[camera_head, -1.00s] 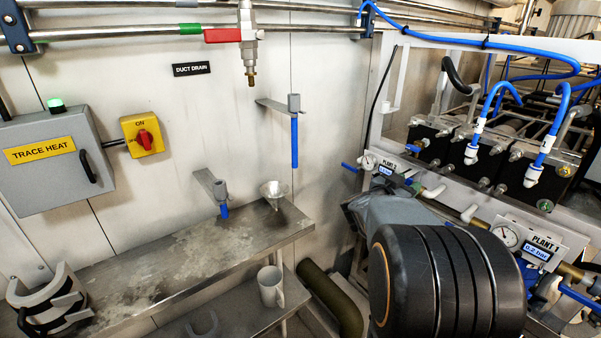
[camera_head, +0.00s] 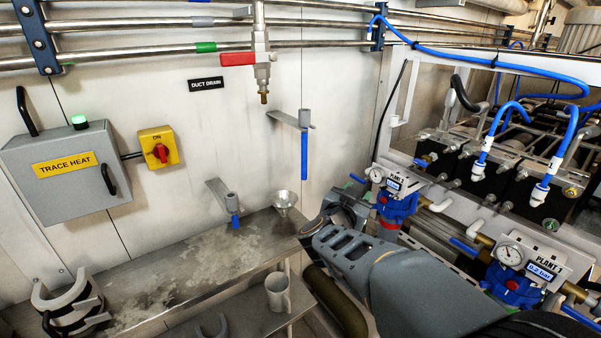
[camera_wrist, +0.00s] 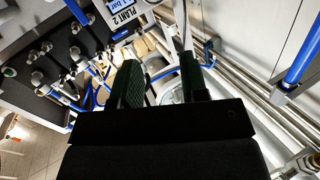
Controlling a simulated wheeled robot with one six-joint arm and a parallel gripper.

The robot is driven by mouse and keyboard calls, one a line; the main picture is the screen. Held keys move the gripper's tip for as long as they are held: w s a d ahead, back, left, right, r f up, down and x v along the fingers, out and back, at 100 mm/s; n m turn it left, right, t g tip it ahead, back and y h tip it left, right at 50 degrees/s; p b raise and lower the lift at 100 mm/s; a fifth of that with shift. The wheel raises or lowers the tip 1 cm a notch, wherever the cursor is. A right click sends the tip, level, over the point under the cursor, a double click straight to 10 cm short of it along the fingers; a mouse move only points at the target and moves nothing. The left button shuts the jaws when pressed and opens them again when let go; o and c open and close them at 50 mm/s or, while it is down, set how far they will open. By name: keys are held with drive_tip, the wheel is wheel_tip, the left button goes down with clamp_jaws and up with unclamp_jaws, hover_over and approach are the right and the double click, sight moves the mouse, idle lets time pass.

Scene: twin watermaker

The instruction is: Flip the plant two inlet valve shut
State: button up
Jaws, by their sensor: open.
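The plant 2 unit (camera_head: 398,204), with a blue and red body, stands by the wall, right of centre in the head view. Its gauge (camera_head: 376,175) and label (camera_head: 402,184) are above it. A short blue lever (camera_head: 357,178) sticks out left of the gauge. My gripper (camera_head: 331,216) is left of the plant 2 unit and partly hidden by my grey wrist. In the wrist view my gripper (camera_wrist: 160,82) is open, its fingers apart, with blue and pipe parts beyond them. The plant 2 label (camera_wrist: 120,8) is at the top. I cannot tell whether the lever is between the fingers.
The plant 1 unit (camera_head: 515,285) has a similar blue lever (camera_head: 465,245) nearer me. A steel shelf (camera_head: 150,270) carries a funnel (camera_head: 284,200); a mug (camera_head: 277,292) stands below. The duct drain's red-handled valve (camera_head: 238,59) and the trace heat box (camera_head: 65,170) are on the wall.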

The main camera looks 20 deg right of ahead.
drive_tip(key=w+a+r+n+t+y+p, duration=0.1)
drive_tip(key=a+r+n+y+p, duration=0.1)
drive_tip(key=a+y, duration=0.4)
drive_tip(key=w+a+r+n+t+y+p, duration=0.1)
drive_tip(key=a+r+n+t+y+p, duration=0.1)
drive_tip(key=a+n+y+p, duration=0.3)
drive_tip(key=shift+a+r+n+y, duration=0.7)
drive_tip(key=shift+a+r+n, duration=0.15)
drive_tip(key=shift+a, duration=0.35)
drive_tip(key=s+a+f+n+g, duration=0.1)
drive_tip(key=s+f+n+g, duration=0.1)
drive_tip(key=s+f+g, duration=0.3)
drive_tip(key=s+a+f+n+g+y, duration=0.1)
drive_tip(key=s+f+g, duration=0.3)
drive_tip(key=s, duration=0.5)
drive_tip(key=shift+a+f+n+g, duration=0.25)
drive_tip(key=shift+f+n+g, duration=0.1)
drive_tip(key=shift+g, duration=0.05)
